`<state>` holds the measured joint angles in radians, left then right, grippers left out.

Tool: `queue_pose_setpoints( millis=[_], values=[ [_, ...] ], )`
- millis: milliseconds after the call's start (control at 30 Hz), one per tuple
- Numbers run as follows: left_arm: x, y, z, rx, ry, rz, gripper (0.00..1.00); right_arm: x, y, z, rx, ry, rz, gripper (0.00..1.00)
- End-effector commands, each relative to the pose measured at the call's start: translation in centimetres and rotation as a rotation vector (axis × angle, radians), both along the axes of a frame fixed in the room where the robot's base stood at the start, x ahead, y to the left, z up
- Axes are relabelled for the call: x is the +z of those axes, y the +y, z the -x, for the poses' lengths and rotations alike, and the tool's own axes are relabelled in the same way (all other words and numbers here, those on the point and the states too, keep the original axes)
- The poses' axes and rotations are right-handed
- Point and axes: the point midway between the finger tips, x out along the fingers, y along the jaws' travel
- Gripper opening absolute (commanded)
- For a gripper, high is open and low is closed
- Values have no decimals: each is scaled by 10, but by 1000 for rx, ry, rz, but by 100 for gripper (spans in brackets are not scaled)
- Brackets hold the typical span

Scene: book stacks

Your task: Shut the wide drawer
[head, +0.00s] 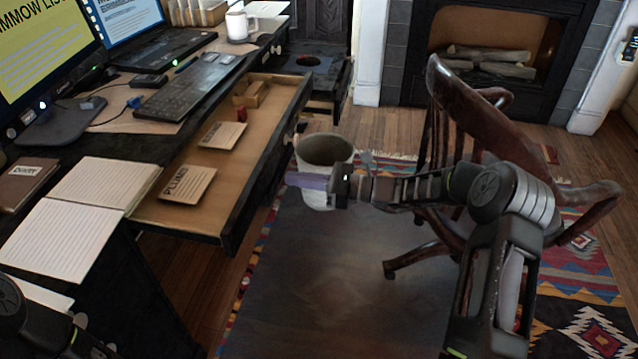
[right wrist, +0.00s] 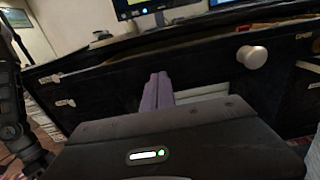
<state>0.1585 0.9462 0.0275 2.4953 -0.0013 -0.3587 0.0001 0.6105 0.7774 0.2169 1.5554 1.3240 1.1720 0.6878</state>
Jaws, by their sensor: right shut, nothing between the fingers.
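The wide drawer (head: 180,213) is pulled out from under the dark desk, with its tan inside showing. It holds two labelled cards (head: 187,184) and small brown items. Its dark front (head: 265,170) faces right and has pale knobs; one knob (right wrist: 252,57) is large in the right wrist view. My right gripper (head: 292,179) is shut and empty, its purple fingers pointing at the drawer front from just outside. The fingers (right wrist: 158,90) also show left of that knob in the right wrist view. I cannot tell whether they touch the front. My left gripper is out of view.
A grey bin (head: 325,150) stands on the floor behind my right gripper. A wooden chair (head: 480,130) stands at right. A keyboard (head: 190,88), mug (head: 238,25) and open notebook (head: 75,205) lie on the desk.

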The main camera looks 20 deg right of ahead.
Motion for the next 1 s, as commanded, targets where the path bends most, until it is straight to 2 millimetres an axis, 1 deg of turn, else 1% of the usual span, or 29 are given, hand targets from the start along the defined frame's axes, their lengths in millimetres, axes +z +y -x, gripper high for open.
queue_pose_setpoints(
  millis=[33,100,200,300,433,833,1000],
  values=[
    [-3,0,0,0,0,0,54,-1,9,-5,2,0,-1,0],
    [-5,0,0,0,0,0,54,-1,19,-11,2,-1,-1,0],
    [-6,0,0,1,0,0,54,-1,30,-19,1,0,0,0],
    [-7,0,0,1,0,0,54,-1,37,-23,-1,1,-1,0],
    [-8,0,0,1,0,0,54,0,40,-26,-1,1,-1,0],
    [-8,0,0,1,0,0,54,0,42,-27,-1,1,-1,0],
    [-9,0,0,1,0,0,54,0,50,-32,1,-1,-1,0]
  ],
)
